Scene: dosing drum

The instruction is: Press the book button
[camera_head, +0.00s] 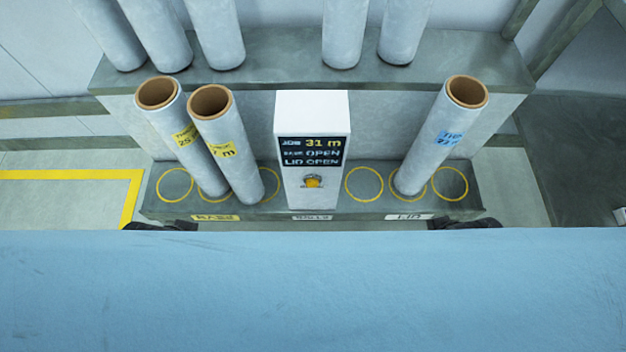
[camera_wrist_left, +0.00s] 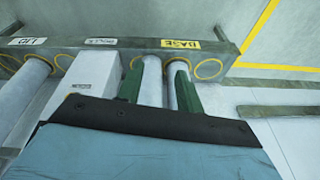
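The white console (camera_head: 312,110) stands in the middle of the grey rack. Its dark screen (camera_head: 311,151) reads JOB 31 m, with two lines ending in OPEN, the lower one LID OPEN. A small orange-yellow button (camera_head: 313,181) sits on its front below the screen. In the left wrist view the console (camera_wrist_left: 93,70) is left of my left gripper (camera_wrist_left: 159,75), with a small yellowish spot on it that may be the button. The two green fingers are apart with nothing held; a tube shows between them, apparently beyond. My right gripper is not seen.
Two grey tubes with yellow tags (camera_head: 180,125) (camera_head: 228,150) lean left of the console. One with a blue tag (camera_head: 436,145) leans right. Yellow rings mark the rack base (camera_head: 340,207). More tubes (camera_head: 155,35) stand behind. A blue surface (camera_head: 312,290) fills the lower head view.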

